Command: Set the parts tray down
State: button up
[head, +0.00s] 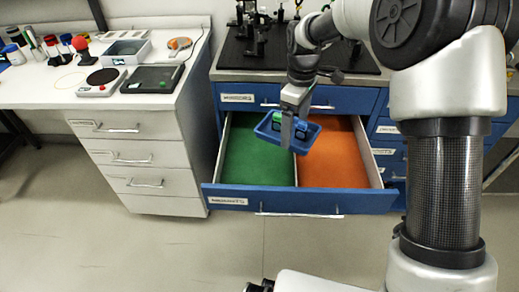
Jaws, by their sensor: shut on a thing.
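The parts tray (267,133) is a small blue open tray with a few small parts inside, one of them green. My gripper (287,122) is shut on the tray and holds it slightly tilted in the air. The tray appears above the open blue drawer (265,198), over the divider between its green section (250,165) and its orange section (335,158). Both sections look empty. The gripper hides part of the tray's inside and near wall.
The blue cabinet's black benchtop (345,58) carries optical parts at the back. A white bench (50,100) at left holds a scale, a black plate, a grey bin and several bottles. A white drawer unit (150,155) stands beside the open drawer. The floor in front is clear.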

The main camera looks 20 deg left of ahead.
aim_at(278, 134)
jog(key=a+n, duration=0.1)
jog(key=a+f+n, duration=0.1)
jog(key=a, duration=0.1)
jog(key=a+f+n, duration=0.1)
jog(key=shift+a+f+b, duration=0.25)
jog(key=shift+a+b, duration=0.1)
jog(key=shift+a, duration=0.05)
jog(key=a+f+n+b, duration=0.1)
jog(key=f, duration=0.4)
jog(key=a+f+b, duration=0.1)
jog(key=f+b, duration=0.1)
jog(key=f, duration=0.3)
jog(key=a+f+n+b, duration=0.1)
jog(key=a+f, duration=0.1)
jog(key=f, duration=0.3)
jog(key=shift+s+n, duration=0.3)
jog(key=shift+f, duration=0.1)
jog(key=shift+f, duration=0.15)
jog(key=o, duration=1)
